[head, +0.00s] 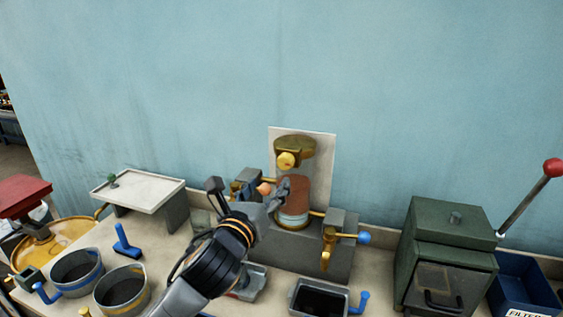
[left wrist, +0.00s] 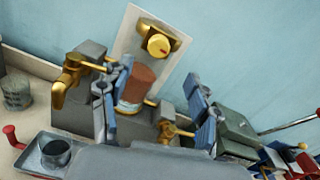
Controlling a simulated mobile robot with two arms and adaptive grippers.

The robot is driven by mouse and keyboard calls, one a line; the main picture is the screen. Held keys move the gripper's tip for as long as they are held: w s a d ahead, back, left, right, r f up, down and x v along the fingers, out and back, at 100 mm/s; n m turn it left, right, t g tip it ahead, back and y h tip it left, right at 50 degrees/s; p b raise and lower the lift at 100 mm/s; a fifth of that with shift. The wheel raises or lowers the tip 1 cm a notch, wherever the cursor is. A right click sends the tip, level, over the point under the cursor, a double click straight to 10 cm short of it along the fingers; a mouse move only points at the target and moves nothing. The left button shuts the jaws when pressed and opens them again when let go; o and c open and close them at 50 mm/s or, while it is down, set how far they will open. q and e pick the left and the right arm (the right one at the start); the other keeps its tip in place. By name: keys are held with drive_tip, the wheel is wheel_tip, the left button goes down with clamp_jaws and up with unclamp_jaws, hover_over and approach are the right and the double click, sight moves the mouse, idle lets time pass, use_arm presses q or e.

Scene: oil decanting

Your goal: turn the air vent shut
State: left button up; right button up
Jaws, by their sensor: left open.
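I take the air vent (head: 287,160) to be the round yellow knob on a brass fitting, on a pale back plate (head: 325,150) above a brown cylinder (head: 294,190). The knob also shows in the left wrist view (left wrist: 158,45), with a small red mark on its face. My left gripper (head: 266,190) is in front of the cylinder, lower than the knob and apart from it. In the left wrist view its blue-grey fingers (left wrist: 160,78) are open, with the cylinder in the gap and the knob beyond the tips. My right gripper is not in view.
A brass tap (head: 327,250) with a blue-ended lever (head: 363,238) stands right of the cylinder. An orange-ended lever (head: 264,188) is close to my left fingers. Pots (head: 123,290) stand left, a green box (head: 447,255) right. The wall above is clear.

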use_arm(q)
approach(284, 164)
drive_tip(key=w, duration=0.3)
drive_tip(key=p+x, duration=0.1)
drive_tip(key=x, duration=0.1)
drive_tip(key=p+x, duration=0.1)
drive_tip(key=x, duration=0.1)
drive_tip(key=shift+s+d+r, duration=0.1)
drive_tip(key=shift+d+r, duration=0.05)
drive_tip(key=shift+d, duration=0.3)
drive_tip(key=shift+w+d, duration=0.1)
drive_tip(key=shift+w, duration=0.25)
drive_tip(key=shift+w+d, duration=0.15)
drive_tip(key=shift+w, duration=0.25)
drive_tip(key=c, duration=0.9)
drive_tip(key=shift+c, duration=1.4)
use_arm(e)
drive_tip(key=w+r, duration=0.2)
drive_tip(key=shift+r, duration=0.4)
